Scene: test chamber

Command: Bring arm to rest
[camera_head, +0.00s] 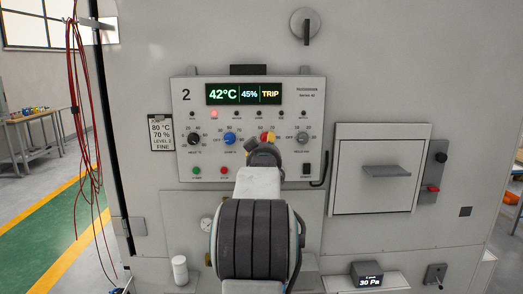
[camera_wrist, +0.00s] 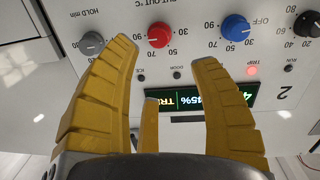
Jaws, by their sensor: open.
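My arm rises in front of the control panel (camera_head: 318,95) in the head view. My gripper (camera_head: 267,137) is at the panel's row of knobs, over the place of the red knob. In the wrist view, turned upside down, my gripper (camera_wrist: 165,55) has its yellow fingers spread apart with nothing between them. The red knob (camera_wrist: 159,35) shows beyond the gap between the fingertips. The blue knob (camera_wrist: 235,28) is right of it and the grey knob (camera_wrist: 92,42) left, behind a fingertip's side. I cannot tell whether any finger touches the panel.
The display (camera_head: 243,94) reads 42°C, 45% and TRIP; a red lamp (camera_head: 214,114) is lit. A hatch with a grey handle (camera_head: 387,170) is to the right. A small 30 Pa box (camera_head: 367,274) and white cylinder (camera_head: 180,270) stand low. Red cables (camera_head: 75,90) hang at left.

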